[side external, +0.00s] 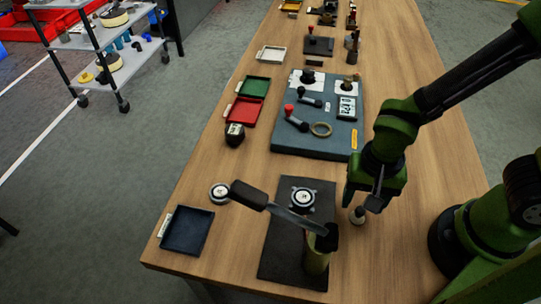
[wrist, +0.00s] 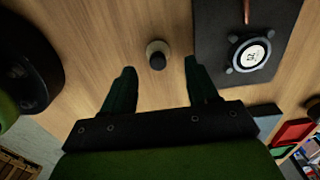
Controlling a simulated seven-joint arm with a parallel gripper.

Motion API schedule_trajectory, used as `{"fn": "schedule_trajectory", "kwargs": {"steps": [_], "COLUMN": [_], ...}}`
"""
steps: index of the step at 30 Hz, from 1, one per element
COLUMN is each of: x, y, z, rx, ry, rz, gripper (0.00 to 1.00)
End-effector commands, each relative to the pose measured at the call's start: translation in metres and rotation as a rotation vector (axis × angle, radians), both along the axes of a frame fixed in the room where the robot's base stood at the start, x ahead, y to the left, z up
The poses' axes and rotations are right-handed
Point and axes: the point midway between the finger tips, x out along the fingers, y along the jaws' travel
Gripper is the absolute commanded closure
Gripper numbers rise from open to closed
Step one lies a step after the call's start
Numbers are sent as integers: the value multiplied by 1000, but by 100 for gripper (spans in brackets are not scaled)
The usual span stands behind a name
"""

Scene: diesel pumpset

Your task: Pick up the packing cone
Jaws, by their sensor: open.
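A small round piece with a pale lower body and a dark top, which looks like the packing cone (side external: 357,216), stands on the wooden table just right of the dark mat. In the wrist view this cone (wrist: 157,54) shows just beyond the fingertips, roughly centred between them. My gripper (wrist: 160,70) is open and empty, with one finger on each side of the gap. In the side view my gripper (side external: 364,200) hangs close to the cone, pointing down. I cannot tell the exact height between them.
The dark mat (side external: 283,225) holds a round disc part (side external: 302,198) and a lever tool (side external: 282,212) on a post. Left are a dark tray (side external: 188,231), a red tray (side external: 243,112) and a green tray (side external: 254,87). A blue-grey board (side external: 316,143) lies behind.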

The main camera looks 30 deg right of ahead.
Motion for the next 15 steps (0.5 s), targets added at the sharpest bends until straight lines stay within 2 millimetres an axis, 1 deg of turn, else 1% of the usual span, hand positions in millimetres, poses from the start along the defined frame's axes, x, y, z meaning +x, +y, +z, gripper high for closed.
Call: {"fn": "schedule_trajectory", "kwargs": {"steps": [1,3,6,10,15], "x": [-3,-5,-4,-4,-3], "y": [-1,-1,-1,0,0], "z": [-9,-20,-31,-38,-39], "rx": [-5,-5,-4,-2,-1], "ry": [6,6,4,2,1], "rz": [1,2,1,0,0], "gripper": [41,41,41,41,41]}}
